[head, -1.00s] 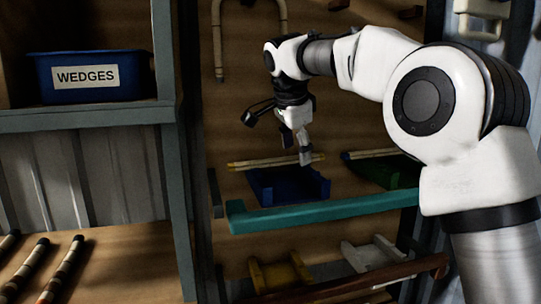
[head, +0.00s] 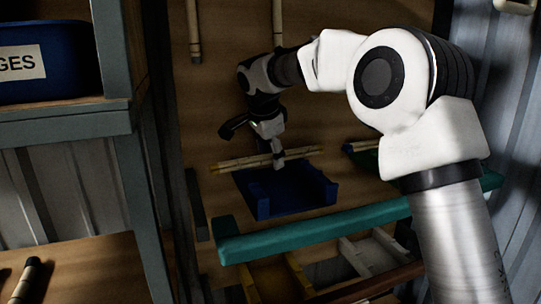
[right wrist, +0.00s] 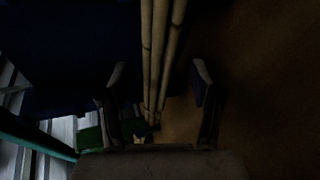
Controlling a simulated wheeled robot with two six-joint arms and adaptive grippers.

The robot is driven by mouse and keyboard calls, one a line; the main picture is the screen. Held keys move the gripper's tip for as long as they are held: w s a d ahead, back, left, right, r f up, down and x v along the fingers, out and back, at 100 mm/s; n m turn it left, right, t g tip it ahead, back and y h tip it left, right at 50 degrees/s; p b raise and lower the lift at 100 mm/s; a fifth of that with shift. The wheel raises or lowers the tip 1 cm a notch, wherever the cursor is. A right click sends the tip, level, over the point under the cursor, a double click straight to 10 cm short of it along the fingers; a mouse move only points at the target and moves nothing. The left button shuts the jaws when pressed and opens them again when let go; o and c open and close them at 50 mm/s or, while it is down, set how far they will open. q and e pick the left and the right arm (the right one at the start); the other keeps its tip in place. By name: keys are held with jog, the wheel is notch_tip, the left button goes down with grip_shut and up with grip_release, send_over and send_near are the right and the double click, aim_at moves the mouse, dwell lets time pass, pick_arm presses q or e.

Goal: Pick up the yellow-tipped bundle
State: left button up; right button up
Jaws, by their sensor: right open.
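A bundle of pale canes (head: 236,163) lies across the back of a blue cradle (head: 285,198) on the wooden shelf. Its left end looks yellowish in the head view, but the shade is hard to tell. My right gripper (head: 278,161) points down at the bundle, right of its middle, and hides a short part of it. In the right wrist view the canes (right wrist: 155,45) run between the two spread fingers of my right gripper (right wrist: 158,80), with a gap on both sides. My left gripper is not in view.
A teal bar (head: 320,230) runs along the shelf front. Another bundle (head: 362,146) lies to the right by a green cradle, partly behind my arm. A blue bin (head: 50,75) stands on the left shelf. Yellow and white cradles sit below.

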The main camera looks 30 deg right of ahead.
jog(key=shift+w+d+f, duration=0.1)
jog(key=shift+w+f, duration=0.1)
jog(key=shift+w, duration=0.05)
jog(key=shift+s+a+r, duration=0.2)
jog(key=shift+s+r, duration=0.05)
jog(key=shift+s, duration=0.1)
jog(key=c, duration=0.3)
jog(key=shift+s+a+r, duration=0.1)
jog(key=shift+s+r, duration=0.05)
jog(key=shift+s, duration=0.1)
jog(key=c, duration=0.6)
grip_shut()
